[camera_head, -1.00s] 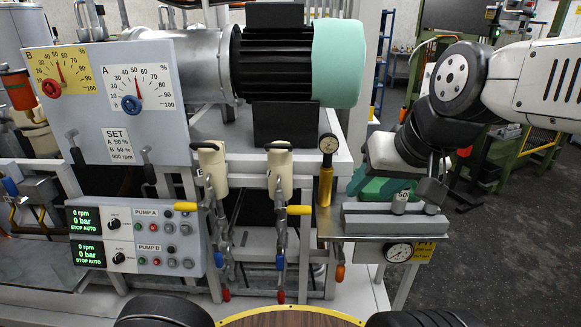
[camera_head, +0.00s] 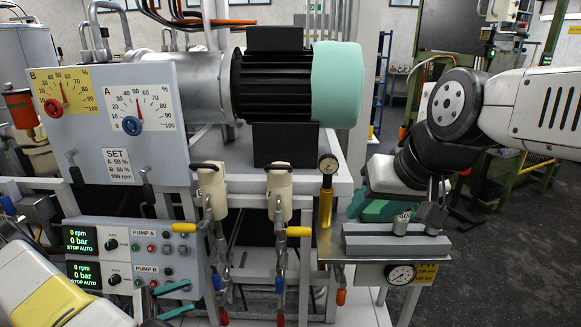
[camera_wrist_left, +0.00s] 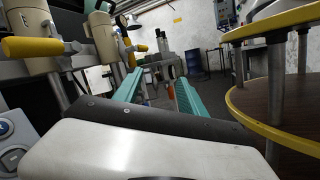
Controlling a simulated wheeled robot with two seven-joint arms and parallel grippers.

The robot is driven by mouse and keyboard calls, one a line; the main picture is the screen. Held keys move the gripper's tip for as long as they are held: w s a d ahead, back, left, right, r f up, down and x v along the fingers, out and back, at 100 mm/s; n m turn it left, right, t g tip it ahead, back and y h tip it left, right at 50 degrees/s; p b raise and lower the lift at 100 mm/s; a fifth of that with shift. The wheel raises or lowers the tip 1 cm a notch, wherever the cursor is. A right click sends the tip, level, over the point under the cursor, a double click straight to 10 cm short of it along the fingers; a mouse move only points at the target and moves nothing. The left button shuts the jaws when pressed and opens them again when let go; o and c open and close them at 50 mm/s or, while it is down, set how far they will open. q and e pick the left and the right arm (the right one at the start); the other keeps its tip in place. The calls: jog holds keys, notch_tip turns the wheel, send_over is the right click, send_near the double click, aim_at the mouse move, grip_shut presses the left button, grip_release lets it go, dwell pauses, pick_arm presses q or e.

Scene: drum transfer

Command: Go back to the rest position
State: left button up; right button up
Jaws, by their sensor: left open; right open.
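My left gripper (camera_head: 180,298) is at the lower left of the head view, in front of the pump control panel (camera_head: 135,262). Its two teal fingers stand apart with nothing between them in the left wrist view (camera_wrist_left: 155,92). My right gripper (camera_head: 372,208) is at the right, above the grey block (camera_head: 395,243) on the bench shelf. It is partly hidden by its own wrist, and I see nothing held in it.
Yellow-handled valves (camera_head: 299,231) hang below the motor (camera_head: 275,80), right of my left gripper. A small metal weight (camera_head: 401,225) and a yellow-bodied gauge (camera_head: 327,190) are near my right gripper. A round yellow-rimmed table (camera_wrist_left: 250,128) is at the right of the left wrist view.

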pick_arm(q)
jog(key=d+r+m+g+y, duration=0.4)
jog(key=r+m+y, duration=0.15)
jog(key=r, duration=0.35)
jog(key=d+r+m+g+y, duration=0.4)
jog(key=d+r+m+y, duration=0.15)
jog(key=r, duration=0.45)
jog(key=s+d+r+m+t+y, duration=0.2)
jog(key=s+r+t+y, duration=0.1)
jog(key=r, duration=0.4)
jog(key=s+d+r+m+t+y, duration=0.3)
jog(key=s+r+t, duration=0.2)
jog(key=r, duration=0.3)
jog(key=shift+s+r+t+y, duration=0.2)
jog(key=shift+t+y, duration=0.2)
